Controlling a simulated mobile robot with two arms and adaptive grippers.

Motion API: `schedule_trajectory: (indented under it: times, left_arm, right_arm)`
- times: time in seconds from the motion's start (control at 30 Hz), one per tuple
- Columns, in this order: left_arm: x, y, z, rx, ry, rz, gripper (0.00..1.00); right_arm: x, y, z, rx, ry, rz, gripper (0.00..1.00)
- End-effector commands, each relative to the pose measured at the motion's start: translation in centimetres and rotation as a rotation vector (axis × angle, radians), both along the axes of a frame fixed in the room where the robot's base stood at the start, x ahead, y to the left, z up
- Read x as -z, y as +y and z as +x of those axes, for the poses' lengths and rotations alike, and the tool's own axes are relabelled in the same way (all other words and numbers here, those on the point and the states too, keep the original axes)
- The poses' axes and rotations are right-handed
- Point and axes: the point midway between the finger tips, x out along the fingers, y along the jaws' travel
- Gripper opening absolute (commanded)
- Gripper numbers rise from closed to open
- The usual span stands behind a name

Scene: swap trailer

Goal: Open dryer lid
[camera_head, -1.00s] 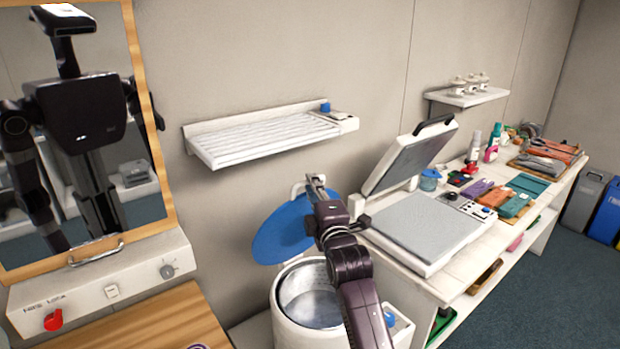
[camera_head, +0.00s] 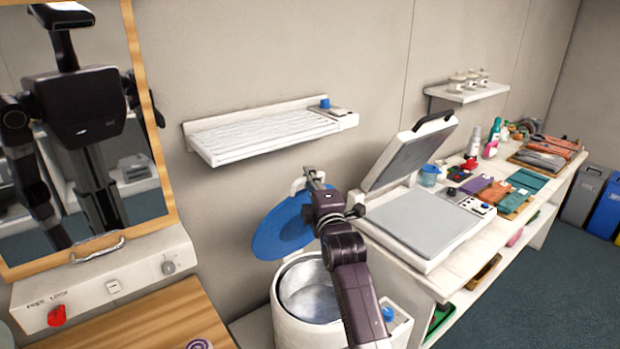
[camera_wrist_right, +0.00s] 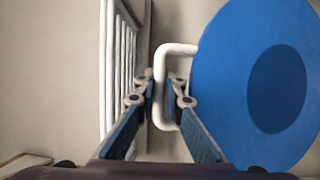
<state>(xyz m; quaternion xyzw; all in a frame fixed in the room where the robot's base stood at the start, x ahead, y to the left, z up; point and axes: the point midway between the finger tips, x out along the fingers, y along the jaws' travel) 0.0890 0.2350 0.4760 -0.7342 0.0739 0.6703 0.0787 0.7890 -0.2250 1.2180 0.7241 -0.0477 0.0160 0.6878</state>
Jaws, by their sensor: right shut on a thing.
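The dryer (camera_head: 300,312) is a white drum-shaped tub with a metal inside, low in the middle of the head view. Its round blue lid (camera_head: 275,232) stands raised and tilted behind the opening, towards the wall. My right gripper (camera_head: 312,178) is at the lid's top edge, shut on the white lid handle (camera_head: 297,186). In the right wrist view the white loop handle (camera_wrist_right: 178,48) passes between the fingers of the gripper (camera_wrist_right: 166,88), and the blue lid (camera_wrist_right: 225,70) fills the right side. My left gripper is not in view.
A white slatted wall rack (camera_head: 265,136) hangs just above the lid. A press with a raised top plate (camera_head: 405,155) stands on the white bench (camera_head: 435,285) to the right. A mirror (camera_head: 80,130) and wooden counter (camera_head: 150,325) are at the left.

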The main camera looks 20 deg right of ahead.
Motion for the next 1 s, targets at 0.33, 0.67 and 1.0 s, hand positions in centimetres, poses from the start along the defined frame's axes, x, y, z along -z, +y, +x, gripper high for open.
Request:
schedule_trajectory:
  times: [0.33, 0.67, 1.0]
  left_arm:
    - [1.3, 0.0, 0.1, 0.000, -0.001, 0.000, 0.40]
    - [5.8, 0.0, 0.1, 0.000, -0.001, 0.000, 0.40]
    - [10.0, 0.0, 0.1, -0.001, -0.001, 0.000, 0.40]
  right_arm:
    - [1.2, -0.6, -1.1, 0.004, -0.028, 0.010, 0.00]
    - [3.9, -2.3, -6.0, 0.004, -0.183, 0.067, 0.00]
    - [6.2, -3.6, -9.6, 0.003, -0.309, 0.114, 0.00]
